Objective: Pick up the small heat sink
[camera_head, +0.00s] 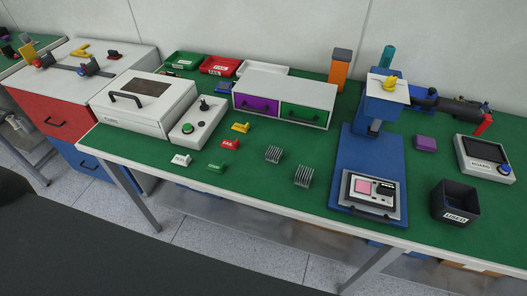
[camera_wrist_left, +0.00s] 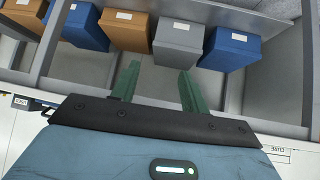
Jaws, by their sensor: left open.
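Two grey finned heat sinks stand on the green bench top in the head view, apart from each other. The farther heat sink (camera_head: 273,154) looks slightly smaller than the nearer heat sink (camera_head: 303,176), which sits to its right and closer to the front edge. My left gripper (camera_wrist_left: 159,70) shows only in the left wrist view. Its two green fingers are spread apart with nothing between them, and no heat sink is in that view. My right gripper is in neither view.
Left of the heat sinks lie red (camera_head: 230,144), green (camera_head: 216,168) and white (camera_head: 180,160) labelled pieces. A blue press (camera_head: 372,150) stands right of them, and a drawer unit (camera_head: 284,98) behind. The left wrist view shows a shelf with several bins, including a grey bin (camera_wrist_left: 178,42).

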